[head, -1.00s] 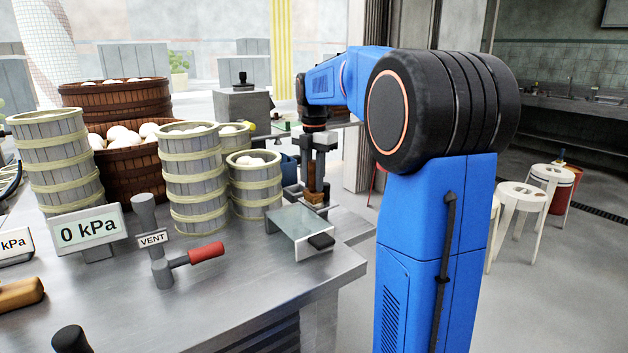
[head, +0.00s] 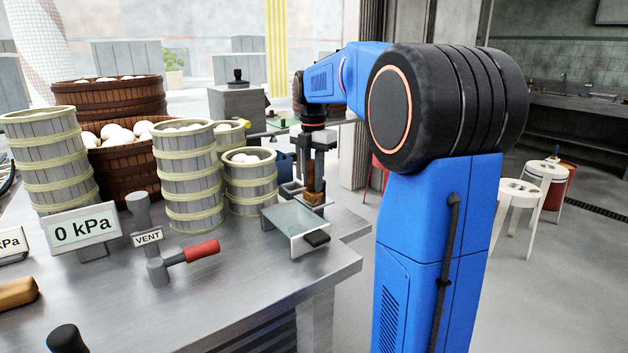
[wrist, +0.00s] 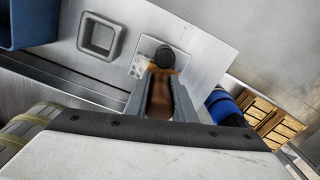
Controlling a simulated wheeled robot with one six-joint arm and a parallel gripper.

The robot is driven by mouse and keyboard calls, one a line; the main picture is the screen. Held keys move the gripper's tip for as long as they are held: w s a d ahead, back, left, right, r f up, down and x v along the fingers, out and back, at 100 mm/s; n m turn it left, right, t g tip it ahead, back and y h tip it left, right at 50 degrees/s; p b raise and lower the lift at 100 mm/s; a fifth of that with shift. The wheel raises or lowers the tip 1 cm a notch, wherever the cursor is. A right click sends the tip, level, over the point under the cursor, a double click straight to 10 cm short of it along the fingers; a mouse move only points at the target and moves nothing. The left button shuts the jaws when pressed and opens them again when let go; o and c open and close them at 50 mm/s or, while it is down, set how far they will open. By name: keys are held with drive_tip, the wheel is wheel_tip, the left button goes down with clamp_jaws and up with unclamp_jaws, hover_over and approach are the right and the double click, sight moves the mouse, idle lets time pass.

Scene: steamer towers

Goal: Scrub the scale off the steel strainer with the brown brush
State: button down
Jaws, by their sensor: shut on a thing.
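My gripper (head: 313,174) points down over the far right part of the steel bench and is shut on the brown brush (head: 315,197). In the wrist view the brush (wrist: 160,88) sits between the two grey fingers, with a dark round end beyond them. A pale, speckled square plate (wrist: 136,68), which looks like the strainer, lies under the brush end. The brush covers part of it, and I cannot tell whether they touch. In the head view the strainer is not clear behind the gripper.
A square grey dish (wrist: 100,36) lies left of the plate. A tilted pale panel (head: 294,221) with a dark block stands in front of my gripper. Bamboo steamers (head: 250,182) stand close to its left. A vent lever (head: 203,251) with red handle is nearer. The bench edge is to the right.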

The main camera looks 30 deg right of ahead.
drive_tip(key=shift+w+r, duration=0.1)
drive_tip(key=shift+w, duration=0.8)
drive_tip(key=shift+r, duration=0.1)
drive_tip(key=shift+r, duration=0.7)
drive_tip(key=shift+r, duration=0.1)
drive_tip(key=shift+r, duration=2.4)
drive_tip(key=shift+s+f, duration=0.15)
drive_tip(key=shift+s, duration=0.5)
drive_tip(key=shift+s+f, duration=0.15)
drive_tip(key=shift+s, duration=0.45)
